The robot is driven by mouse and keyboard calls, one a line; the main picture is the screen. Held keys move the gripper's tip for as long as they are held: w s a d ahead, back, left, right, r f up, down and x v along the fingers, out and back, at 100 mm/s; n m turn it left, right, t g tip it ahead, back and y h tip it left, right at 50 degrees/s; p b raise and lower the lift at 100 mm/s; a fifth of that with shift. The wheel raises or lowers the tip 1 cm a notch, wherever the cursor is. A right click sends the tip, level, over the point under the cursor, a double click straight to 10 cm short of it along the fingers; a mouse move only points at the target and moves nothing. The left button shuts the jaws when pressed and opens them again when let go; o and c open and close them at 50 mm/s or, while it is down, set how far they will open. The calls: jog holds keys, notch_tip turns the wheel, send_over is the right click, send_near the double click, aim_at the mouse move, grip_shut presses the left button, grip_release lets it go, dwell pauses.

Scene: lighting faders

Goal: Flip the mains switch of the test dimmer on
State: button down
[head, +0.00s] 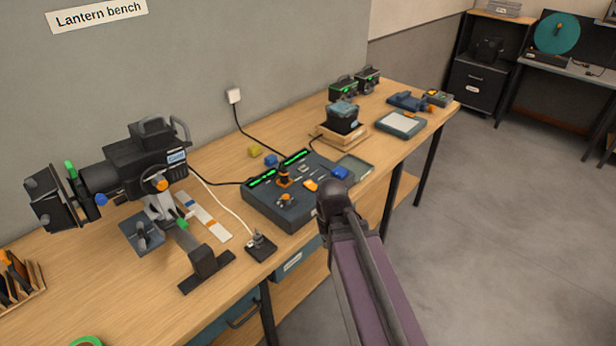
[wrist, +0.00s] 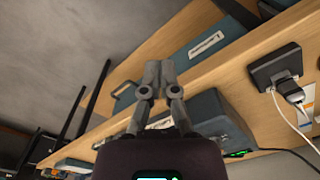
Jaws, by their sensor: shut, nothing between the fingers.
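The fader desk (head: 262,205), a dark grey box with green lit bars, sits mid-bench and may be the test dimmer; I cannot tell for sure. My gripper (wrist: 159,72) is shut and empty, apart from anything, by the bench's front side. In the head view my arm hides it.
A black lantern (head: 135,165) on a stand fills the bench's left. A blue drawer (head: 292,262) and a shelf lie below the wooden bench top (head: 130,290). Black power units (head: 343,88) stand at the far end. The floor (head: 500,220) to the right is clear.

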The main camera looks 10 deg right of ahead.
aim_at(308, 182)
jog(key=w+r+m+p, duration=0.5)
jog(key=w+r+p, duration=0.2)
jog(key=w, duration=0.6)
jog(key=w+r+m+t+p, duration=0.1)
jog(key=w+r+m+p, duration=0.4)
jog(key=w, duration=0.8)
notch_tip(308, 182, up, 3)
jog(key=shift+w+d+f+y+p, duration=0.2)
jog(key=shift+w+d+y+p, duration=0.15)
jog(key=shift+p, duration=0.6)
jog(key=shift+s+f, duration=0.1)
jog(key=f+b, duration=0.4)
jog(key=w+f+b, duration=0.1)
jog(key=f+b, duration=0.4)
jog(key=a+f+b, duration=0.1)
jog(key=f+b, duration=0.3)
jog(key=b, duration=0.1)
jog(key=shift+w+f, duration=0.2)
jog(key=shift+f, duration=0.15)
jog(key=shift+d, duration=0.15)
